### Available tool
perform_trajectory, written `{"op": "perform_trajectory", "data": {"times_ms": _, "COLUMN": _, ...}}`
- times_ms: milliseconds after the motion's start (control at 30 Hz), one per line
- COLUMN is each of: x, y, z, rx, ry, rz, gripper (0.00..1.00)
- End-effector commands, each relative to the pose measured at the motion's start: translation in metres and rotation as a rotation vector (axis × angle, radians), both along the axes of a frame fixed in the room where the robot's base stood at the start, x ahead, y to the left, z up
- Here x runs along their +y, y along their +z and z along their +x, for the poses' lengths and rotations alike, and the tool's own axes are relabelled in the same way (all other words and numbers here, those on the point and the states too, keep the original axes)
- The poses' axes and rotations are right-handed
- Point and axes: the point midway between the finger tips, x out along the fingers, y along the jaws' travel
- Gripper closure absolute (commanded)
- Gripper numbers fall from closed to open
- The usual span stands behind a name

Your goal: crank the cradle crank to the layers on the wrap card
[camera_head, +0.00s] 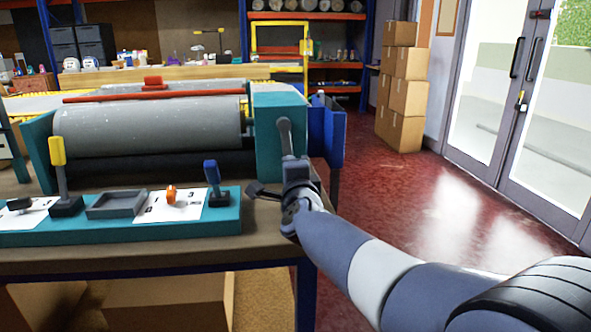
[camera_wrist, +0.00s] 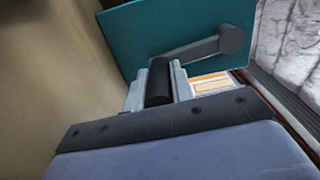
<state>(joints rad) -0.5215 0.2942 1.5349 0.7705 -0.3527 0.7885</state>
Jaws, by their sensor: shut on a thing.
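The cradle crank (camera_head: 285,135) is a grey arm on the teal end housing (camera_head: 283,95) of the roller machine. In the head view it hangs down from its pivot to my gripper (camera_head: 297,172). In the wrist view the crank arm (camera_wrist: 195,48) runs from its round hub at upper right to a black handle grip (camera_wrist: 159,82). My gripper (camera_wrist: 158,86) is shut on that grip, one finger on each side. A white card with orange bands (camera_wrist: 209,83) shows beside the right finger; its text is unreadable, so I cannot tell whether it is the wrap card.
A grey roll (camera_head: 150,127) lies in the machine. A teal control panel (camera_head: 130,228) in front carries a yellow lever (camera_head: 58,158), a blue lever (camera_head: 213,180), a grey tray (camera_head: 117,205) and an orange knob (camera_head: 171,195). Stacked cartons (camera_head: 405,97) stand behind; red floor at right is clear.

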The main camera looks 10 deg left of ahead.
Motion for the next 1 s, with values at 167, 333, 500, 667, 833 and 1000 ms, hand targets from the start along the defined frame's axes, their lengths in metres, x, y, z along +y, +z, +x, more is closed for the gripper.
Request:
{"op": "perform_trajectory", "data": {"times_ms": 167, "x": 0.0030, "y": -0.0002, "z": -0.0010, "rx": 0.000, "ry": 0.005, "rz": -0.004, "gripper": 1.00}}
{"op": "perform_trajectory", "data": {"times_ms": 333, "x": 0.0031, "y": -0.0001, "z": -0.0011, "rx": 0.000, "ry": 0.006, "rz": -0.005, "gripper": 1.00}}
{"op": "perform_trajectory", "data": {"times_ms": 500, "x": 0.0031, "y": -0.0001, "z": -0.0010, "rx": 0.000, "ry": 0.006, "rz": -0.005, "gripper": 0.73}}
{"op": "perform_trajectory", "data": {"times_ms": 667, "x": 0.0024, "y": 0.0000, "z": -0.0008, "rx": -0.001, "ry": 0.004, "rz": -0.004, "gripper": 0.60}}
{"op": "perform_trajectory", "data": {"times_ms": 833, "x": 0.0018, "y": 0.0000, "z": -0.0005, "rx": -0.001, "ry": 0.003, "rz": -0.004, "gripper": 0.56}}
{"op": "perform_trajectory", "data": {"times_ms": 1000, "x": 0.0011, "y": 0.0004, "z": -0.0023, "rx": -0.001, "ry": 0.002, "rz": -0.003, "gripper": 0.56}}
